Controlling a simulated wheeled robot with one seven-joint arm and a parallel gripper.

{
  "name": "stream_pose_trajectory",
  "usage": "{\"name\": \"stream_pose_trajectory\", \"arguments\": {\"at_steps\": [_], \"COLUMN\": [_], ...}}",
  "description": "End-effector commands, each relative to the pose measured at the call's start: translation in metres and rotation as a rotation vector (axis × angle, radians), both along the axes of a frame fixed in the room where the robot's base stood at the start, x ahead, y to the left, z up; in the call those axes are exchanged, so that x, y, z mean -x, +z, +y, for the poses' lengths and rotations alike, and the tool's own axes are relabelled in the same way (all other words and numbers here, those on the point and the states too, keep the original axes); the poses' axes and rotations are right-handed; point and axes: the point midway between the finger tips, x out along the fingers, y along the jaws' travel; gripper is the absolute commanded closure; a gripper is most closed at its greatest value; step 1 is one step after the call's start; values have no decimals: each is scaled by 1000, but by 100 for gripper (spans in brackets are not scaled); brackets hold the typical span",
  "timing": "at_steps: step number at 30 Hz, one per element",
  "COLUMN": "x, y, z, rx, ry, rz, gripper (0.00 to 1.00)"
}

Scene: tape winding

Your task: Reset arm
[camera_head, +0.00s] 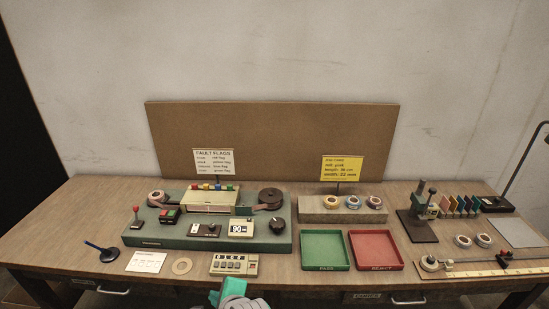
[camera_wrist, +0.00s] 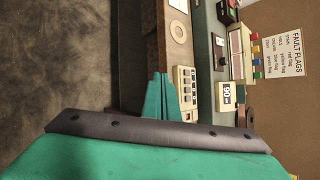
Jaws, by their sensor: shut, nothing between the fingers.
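My gripper shows at the bottom middle of the head view (camera_head: 232,288), at the front edge of the workbench (camera_head: 90,215). In the wrist view its two green fingers (camera_wrist: 159,90) are together, with nothing between them. The gripper is apart from the objects on the bench. A small keypad counter (camera_head: 234,264) lies on the bench just beyond it, and it also shows right of the fingertips in the wrist view (camera_wrist: 187,87).
A green winding machine (camera_head: 160,238) with tape reels stands at centre left. Right of it are a green tray (camera_head: 324,250), a red tray (camera_head: 375,250) and a block with tape rolls (camera_head: 318,216). A stamping press (camera_head: 422,215) stands farther right. The floor (camera_wrist: 70,60) before the bench is clear.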

Motion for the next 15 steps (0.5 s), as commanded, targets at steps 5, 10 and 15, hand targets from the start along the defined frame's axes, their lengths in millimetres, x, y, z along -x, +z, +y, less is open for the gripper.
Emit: {"name": "stream_pose_trajectory", "arguments": {"at_steps": [5,10,15], "x": [7,17,36], "y": [-19,-40,-70], "z": [-4,-11,-28], "rx": [29,78,174], "ry": [19,44,70], "rz": [-50,-122,-229], "gripper": [100,100,100]}}
